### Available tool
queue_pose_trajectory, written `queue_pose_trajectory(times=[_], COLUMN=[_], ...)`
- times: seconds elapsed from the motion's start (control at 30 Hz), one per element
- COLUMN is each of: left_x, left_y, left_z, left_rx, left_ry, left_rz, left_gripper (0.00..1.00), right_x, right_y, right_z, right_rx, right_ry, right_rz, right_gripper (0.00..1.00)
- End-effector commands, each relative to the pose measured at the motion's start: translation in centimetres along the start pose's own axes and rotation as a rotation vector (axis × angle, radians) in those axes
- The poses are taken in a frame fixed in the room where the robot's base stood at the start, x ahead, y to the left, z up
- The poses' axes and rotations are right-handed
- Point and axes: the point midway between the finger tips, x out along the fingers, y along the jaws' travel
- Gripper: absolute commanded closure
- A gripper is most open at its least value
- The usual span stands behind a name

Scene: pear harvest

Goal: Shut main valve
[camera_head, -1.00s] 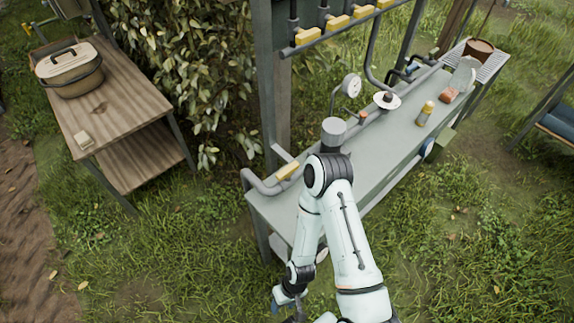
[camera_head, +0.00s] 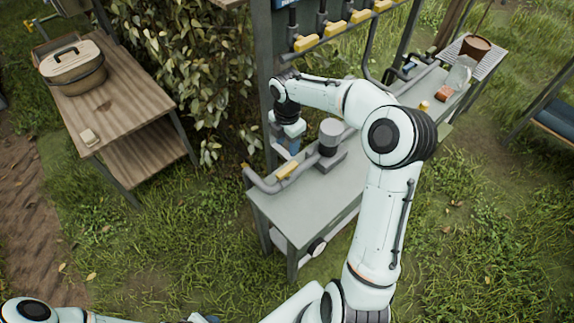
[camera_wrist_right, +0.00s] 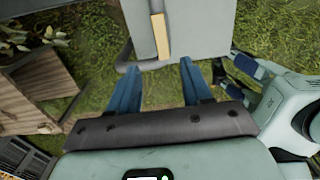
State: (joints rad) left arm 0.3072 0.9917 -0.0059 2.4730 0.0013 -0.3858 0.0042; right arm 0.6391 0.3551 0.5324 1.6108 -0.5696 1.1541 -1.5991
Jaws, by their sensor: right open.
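The yellow valve handle (camera_head: 287,170) sits on the grey pipe (camera_head: 262,184) at the near left end of the grey bench and lies along the pipe. It also shows at the top of the right wrist view (camera_wrist_right: 161,36). My right gripper (camera_head: 291,147) is above and just behind the handle in the head view, fingers down, partly hidden by its wrist. In the right wrist view its two blue fingers (camera_wrist_right: 157,85) are apart and empty, with the handle beyond them. My left gripper (camera_wrist_right: 238,78) shows partly at the right of that view; its opening is unclear.
On the grey bench (camera_head: 300,215), a grey cylindrical fitting (camera_head: 329,134) stands right of the handle. A row of yellow-handled valves (camera_head: 335,29) hangs above. A wooden table (camera_head: 130,95) with a lidded basket (camera_head: 75,75) stands left. My right forearm hides the bench's middle.

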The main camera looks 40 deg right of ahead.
Motion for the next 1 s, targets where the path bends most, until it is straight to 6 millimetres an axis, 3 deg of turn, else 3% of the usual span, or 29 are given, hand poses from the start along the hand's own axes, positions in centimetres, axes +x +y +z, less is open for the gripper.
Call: queue_pose_trajectory(times=[0.3,0.5,0.7,1.0], left_x=[0.1,0.0,-0.1,-0.1], left_y=[-0.1,0.0,0.1,0.1], left_z=[0.1,0.0,-0.1,-0.1], left_rx=[0.0,0.0,0.001,0.001], left_ry=[-0.002,0.0,0.001,0.001], left_rz=[0.0,0.0,0.001,0.001], left_gripper=[0.57,0.57,0.57,0.57], right_x=[7.0,10.3,11.9,12.2], right_y=[-0.2,-0.1,-0.1,-0.1], right_z=[-0.2,-0.2,-0.1,-0.2], right_rx=[0.001,0.002,0.003,0.004], right_ry=[0.006,0.005,0.004,0.004], right_rz=[-0.007,-0.005,-0.002,-0.002], right_gripper=[0.51,0.51,0.51,0.51])
